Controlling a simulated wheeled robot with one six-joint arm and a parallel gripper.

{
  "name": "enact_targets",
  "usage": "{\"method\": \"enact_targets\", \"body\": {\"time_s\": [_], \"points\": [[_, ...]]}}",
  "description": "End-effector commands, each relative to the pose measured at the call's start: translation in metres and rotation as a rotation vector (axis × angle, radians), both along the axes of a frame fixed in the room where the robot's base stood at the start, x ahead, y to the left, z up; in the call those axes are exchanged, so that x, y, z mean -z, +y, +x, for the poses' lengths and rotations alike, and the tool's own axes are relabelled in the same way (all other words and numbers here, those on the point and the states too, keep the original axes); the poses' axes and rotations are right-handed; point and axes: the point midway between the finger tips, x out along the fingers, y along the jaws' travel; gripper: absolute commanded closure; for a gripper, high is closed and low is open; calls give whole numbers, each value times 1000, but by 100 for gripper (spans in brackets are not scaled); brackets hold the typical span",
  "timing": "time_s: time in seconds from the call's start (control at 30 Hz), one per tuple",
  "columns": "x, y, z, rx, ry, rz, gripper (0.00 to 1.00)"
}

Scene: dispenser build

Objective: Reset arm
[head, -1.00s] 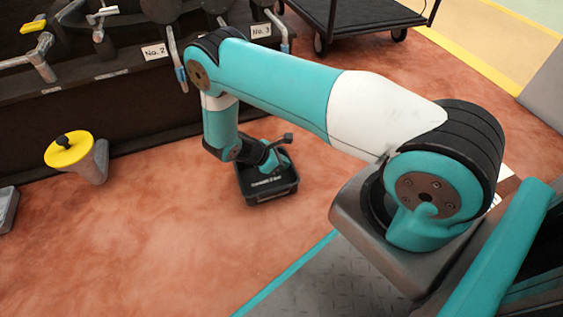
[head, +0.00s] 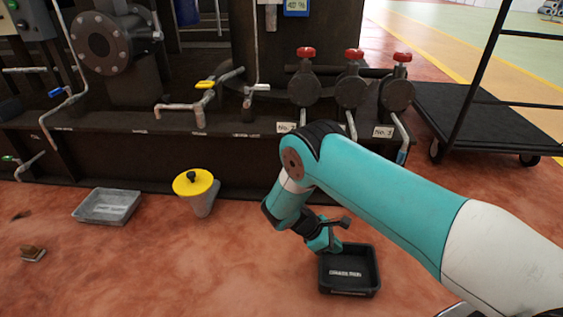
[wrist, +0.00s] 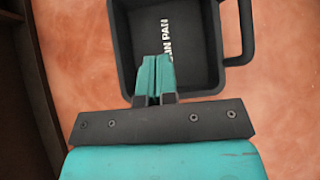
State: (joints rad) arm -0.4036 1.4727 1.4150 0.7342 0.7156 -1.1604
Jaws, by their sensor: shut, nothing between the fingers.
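My teal and white arm (head: 385,205) reaches down from the right in the head view. My gripper (wrist: 156,60) is shut and empty in the wrist view, its fingertips over the near part of a black pan. The black pan (head: 349,290) sits on the floor below and right of the gripper in the head view. White lettering ending in "PAN" shows on its inside, and a handle (wrist: 247,32) sticks out on its right in the wrist view. The fingertips are hard to make out in the head view.
A dark machine with red-knobbed valves (head: 353,85) and pipes stands behind. A yellow-lidded container (head: 194,183) and a grey tray (head: 107,207) stand on the floor at left. A black cart (head: 480,115) is at back right. Open floor lies in front.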

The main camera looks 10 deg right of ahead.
Motion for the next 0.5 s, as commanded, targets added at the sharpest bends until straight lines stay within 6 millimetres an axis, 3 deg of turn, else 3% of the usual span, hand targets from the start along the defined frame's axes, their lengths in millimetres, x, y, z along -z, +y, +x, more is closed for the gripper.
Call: {"method": "enact_targets", "body": {"time_s": [0.13,0.23,0.37,0.5], "points": [[-15,4,5,11,-18,20,100],[-55,16,15,45,-65,74,100],[-137,39,24,124,-155,194,100],[-232,62,17,222,-244,335,100]]}}
